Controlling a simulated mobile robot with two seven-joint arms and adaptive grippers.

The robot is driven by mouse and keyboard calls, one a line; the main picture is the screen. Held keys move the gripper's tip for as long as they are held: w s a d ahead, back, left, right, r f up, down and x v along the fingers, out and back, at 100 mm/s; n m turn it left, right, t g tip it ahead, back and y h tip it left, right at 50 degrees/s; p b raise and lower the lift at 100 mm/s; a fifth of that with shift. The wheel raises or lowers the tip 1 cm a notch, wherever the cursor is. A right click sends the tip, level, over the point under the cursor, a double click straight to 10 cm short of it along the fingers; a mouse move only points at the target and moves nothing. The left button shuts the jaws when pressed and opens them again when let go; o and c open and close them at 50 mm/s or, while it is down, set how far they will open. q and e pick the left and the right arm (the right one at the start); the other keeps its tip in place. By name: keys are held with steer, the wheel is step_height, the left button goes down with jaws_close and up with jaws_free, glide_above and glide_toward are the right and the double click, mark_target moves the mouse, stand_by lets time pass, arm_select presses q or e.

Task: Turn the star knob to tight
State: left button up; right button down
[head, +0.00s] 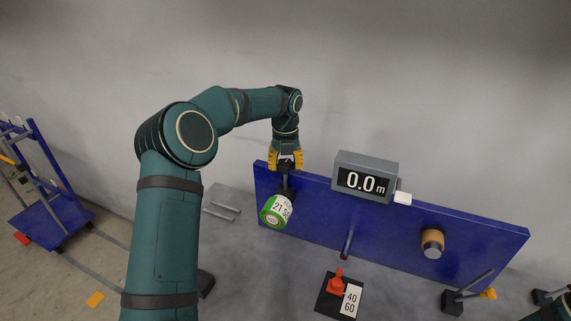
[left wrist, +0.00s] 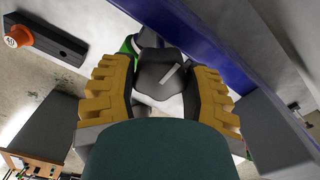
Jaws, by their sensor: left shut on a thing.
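The star knob (left wrist: 158,72) is dark and lobed, with a pale pointer line on its face. It sits between the yellow fingers of my left gripper (left wrist: 160,98), which is shut on it. In the head view my left gripper (head: 286,159) reaches down from above at the left end of the blue panel (head: 320,210). The knob shows there only as a dark patch (head: 285,168) under the fingers. A green-rimmed spool with a white label (head: 276,210) is just below it. Any tight marking is hidden or too small to read. My right gripper is not in view.
A grey display reading 0.0 m (head: 362,181) stands on the panel's top edge. A tan roller (head: 432,242) sticks out at the right. A blue cart (head: 50,200) stands far left.

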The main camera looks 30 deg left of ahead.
mark_target(285, 163)
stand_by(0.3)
arm_select(q)
steer(key=o, duration=1.2)
steer(key=shift+d, duration=0.1)
steer(key=shift+r, duration=0.15)
step_height(285, 163, up, 12)
